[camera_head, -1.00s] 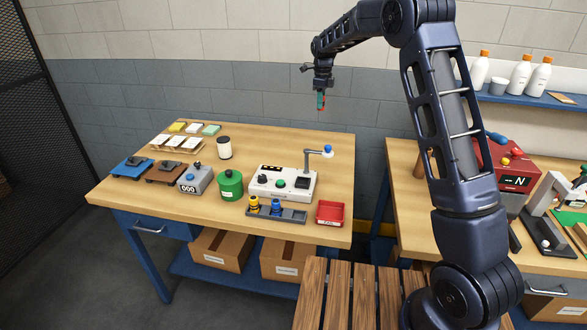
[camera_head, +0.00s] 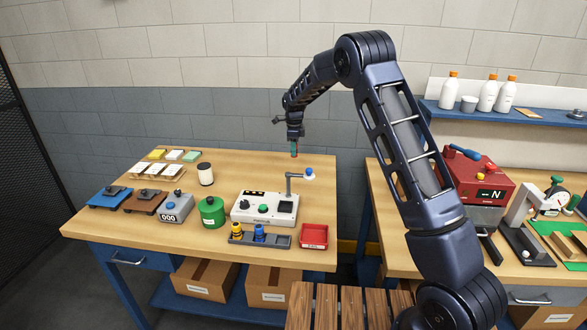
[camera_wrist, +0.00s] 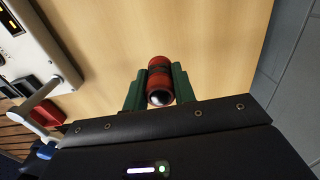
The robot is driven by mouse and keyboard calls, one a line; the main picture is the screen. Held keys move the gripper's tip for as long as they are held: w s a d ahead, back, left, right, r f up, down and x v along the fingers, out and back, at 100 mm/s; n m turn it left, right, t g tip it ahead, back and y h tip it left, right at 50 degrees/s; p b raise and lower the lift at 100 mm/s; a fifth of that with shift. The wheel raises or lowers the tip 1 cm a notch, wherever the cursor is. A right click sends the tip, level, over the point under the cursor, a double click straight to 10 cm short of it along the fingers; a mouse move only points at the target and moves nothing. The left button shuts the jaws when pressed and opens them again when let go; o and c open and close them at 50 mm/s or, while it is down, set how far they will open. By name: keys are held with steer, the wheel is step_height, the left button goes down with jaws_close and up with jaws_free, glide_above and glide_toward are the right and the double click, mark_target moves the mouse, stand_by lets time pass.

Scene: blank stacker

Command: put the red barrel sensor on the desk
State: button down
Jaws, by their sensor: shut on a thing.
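The red barrel sensor (camera_wrist: 159,78) is a small red cylinder with a dark band and a shiny round end. My gripper (camera_head: 294,149) is shut on it, with a green finger on each side in the wrist view. In the head view the gripper points down over the back right part of the wooden desk (camera_head: 130,215), and the sensor is mostly hidden between the fingers. The wrist view shows bare desk top behind the sensor. The sensor appears to be above the desk; the exact gap is hard to tell.
A white control box (camera_head: 265,208) with a lamp arm (camera_head: 289,186) stands in front of the gripper. A red tray (camera_head: 313,236), a grey holder with yellow and blue parts (camera_head: 275,241), a green canister (camera_head: 212,211) and a dark-lidded jar (camera_head: 205,174) are nearby.

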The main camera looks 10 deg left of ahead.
step_height(320, 180, down, 9)
steer(key=shift+f, duration=0.1)
stand_by(0.4)
steer(key=shift+f, duration=0.1)
steer(key=c, duration=1.1)
jaws_free()
steer(key=shift+c, duration=0.2)
